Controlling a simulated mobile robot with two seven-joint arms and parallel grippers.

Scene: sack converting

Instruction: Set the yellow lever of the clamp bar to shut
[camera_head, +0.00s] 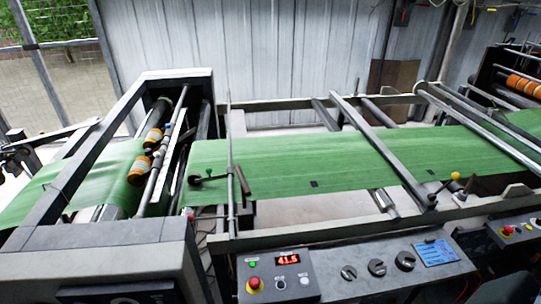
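A yellow ball knob (455,176) shows at the right, near the front edge of the green web. A short dark rod runs from the knob down and left toward the near end of a dark crossbar (385,152), which lies slantwise over the web and may be the clamp bar. The knob stands a little above and right of that bar end. I cannot tell from this view whether the lever is open or shut. Neither of my grippers is in view.
A green web (300,165) runs across the machine. A control panel (280,277) with a red button and a lit display stands in front. Dark levers (242,180) stick up at the web's left part. Rollers and a frame (130,85) stand at the left.

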